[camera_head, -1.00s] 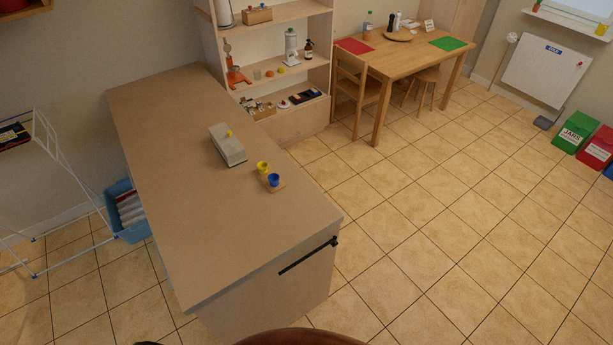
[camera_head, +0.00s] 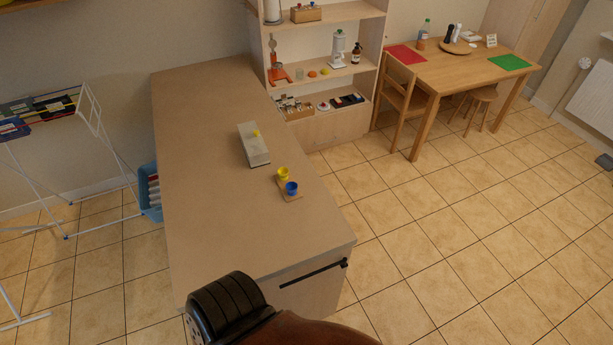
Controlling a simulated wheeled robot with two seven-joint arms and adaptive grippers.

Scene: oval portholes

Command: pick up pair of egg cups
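The pair of egg cups, one yellow (camera_head: 282,173) and one blue (camera_head: 291,188), stands upright on a small wooden board (camera_head: 295,198). The board lies on the brown counter (camera_head: 215,215), near its right edge. The yellow cup is behind the blue one, and they are close together. Part of one of my arms shows at the bottom of the head view, in front of the counter's near end and well apart from the cups. Neither of my grippers is in view.
A grey box with a yellow knob (camera_head: 254,145) stands on the counter behind the cups. A shelf unit (camera_head: 330,125) stands behind the counter. A drying rack (camera_head: 60,150) and blue basket (camera_head: 151,195) are at left.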

